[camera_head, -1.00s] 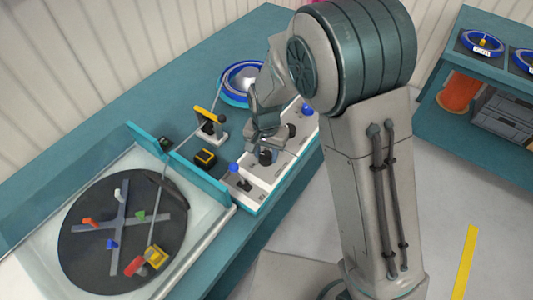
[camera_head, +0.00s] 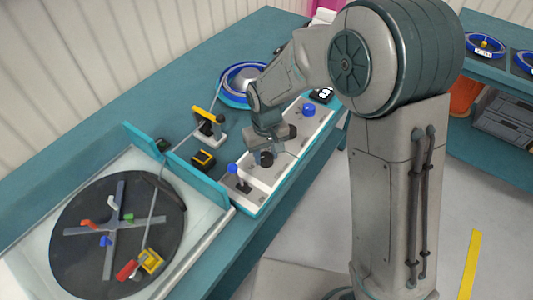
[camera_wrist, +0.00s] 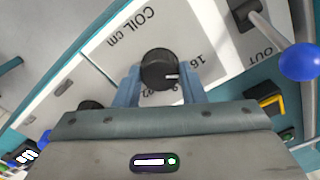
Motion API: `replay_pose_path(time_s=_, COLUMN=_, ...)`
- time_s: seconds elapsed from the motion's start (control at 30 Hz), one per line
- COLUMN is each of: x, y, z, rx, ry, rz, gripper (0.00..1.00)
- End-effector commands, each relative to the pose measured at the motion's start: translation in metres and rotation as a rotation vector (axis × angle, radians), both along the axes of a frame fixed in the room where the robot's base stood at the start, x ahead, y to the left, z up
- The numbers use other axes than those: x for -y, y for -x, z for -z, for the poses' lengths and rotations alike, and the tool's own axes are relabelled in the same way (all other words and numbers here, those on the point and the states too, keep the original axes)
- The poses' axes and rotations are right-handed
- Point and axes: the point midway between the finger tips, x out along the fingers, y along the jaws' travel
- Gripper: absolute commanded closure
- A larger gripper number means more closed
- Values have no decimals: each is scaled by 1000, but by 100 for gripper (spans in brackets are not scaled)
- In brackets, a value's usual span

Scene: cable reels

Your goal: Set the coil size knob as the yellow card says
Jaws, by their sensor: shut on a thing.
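The coil size knob (camera_wrist: 159,70) is black and round, on a white panel marked "COIL cm" (camera_wrist: 131,27). Its white pointer line faces right in the wrist view, towards the printed scale; "16" is legible and a lower number is partly hidden. My gripper (camera_wrist: 161,85) is shut on the knob, one blue-grey finger on each side. In the head view my gripper (camera_head: 265,146) reaches down to the knob (camera_head: 266,159) on the control panel. I cannot make out a readable yellow card in either view.
A blue-balled lever (camera_head: 232,169) stands near the panel's front end, beside "OUT" in the wrist view. A second dark knob (camera_head: 291,131) and a blue knob (camera_head: 308,110) sit further back. A yellow-topped stand (camera_head: 208,115) and a dark turntable (camera_head: 75,255) lie left.

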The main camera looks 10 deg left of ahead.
Motion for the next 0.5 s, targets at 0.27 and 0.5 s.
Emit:
replay_pose_path(time_s=0.27, x=-1, y=0, z=-1, rx=2, ry=-3, rz=-40, gripper=86)
replay_pose_path(time_s=0.5, x=-1, y=0, z=-1, rx=2, ry=-3, rz=-43, gripper=86)
